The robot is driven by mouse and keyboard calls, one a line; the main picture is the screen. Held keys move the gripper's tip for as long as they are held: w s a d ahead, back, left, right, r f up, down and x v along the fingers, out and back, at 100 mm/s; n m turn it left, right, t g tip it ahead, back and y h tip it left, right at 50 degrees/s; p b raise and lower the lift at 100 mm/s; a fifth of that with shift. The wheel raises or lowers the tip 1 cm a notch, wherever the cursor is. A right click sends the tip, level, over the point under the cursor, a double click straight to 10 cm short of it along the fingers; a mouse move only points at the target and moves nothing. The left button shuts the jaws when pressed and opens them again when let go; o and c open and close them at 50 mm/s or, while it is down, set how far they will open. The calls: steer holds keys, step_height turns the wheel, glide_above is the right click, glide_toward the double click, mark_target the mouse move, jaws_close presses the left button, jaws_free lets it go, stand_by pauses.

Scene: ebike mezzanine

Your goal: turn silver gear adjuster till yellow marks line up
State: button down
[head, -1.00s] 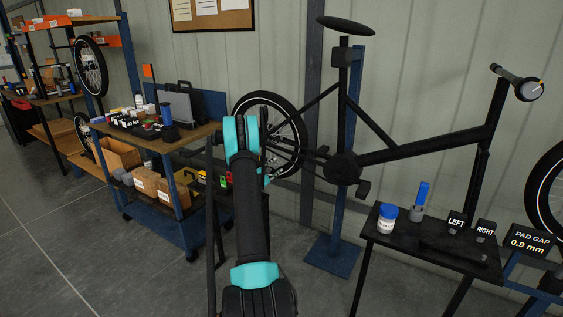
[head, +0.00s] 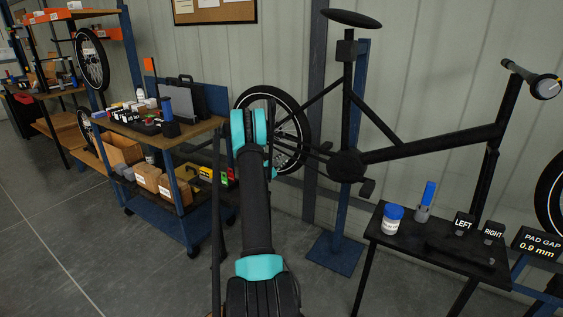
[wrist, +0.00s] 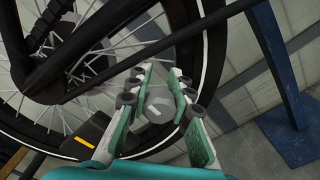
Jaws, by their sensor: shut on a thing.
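In the wrist view the silver gear adjuster (wrist: 158,103) sits between the two green-padded fingers of my gripper (wrist: 160,101), which is shut on it. A short pale mark (wrist: 154,111) shows on its face, tilted; its colour is hard to tell. A black block (wrist: 88,138) with a yellow mark (wrist: 85,144) lies to the lower left, and the two marks do not look in one line. In the head view my arm reaches towards the rear wheel of the bike (head: 425,150) and hides the adjuster and my fingertips.
The spoked rear wheel (wrist: 192,50) and dark frame tubes are close to my fingers. A blue stand (head: 333,254) holds the bike. A small black table (head: 400,250) with a blue-lidded jar (head: 392,219) stands right; a loaded workbench (head: 200,132) stands left.

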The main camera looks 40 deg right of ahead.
steer(key=shift+m, duration=0.4)
steer(key=m, duration=1.1)
steer(key=shift+f, duration=0.15)
stand_by(0.4)
steer(key=c, duration=1.3)
jaws_free()
steer(key=v, duration=1.2)
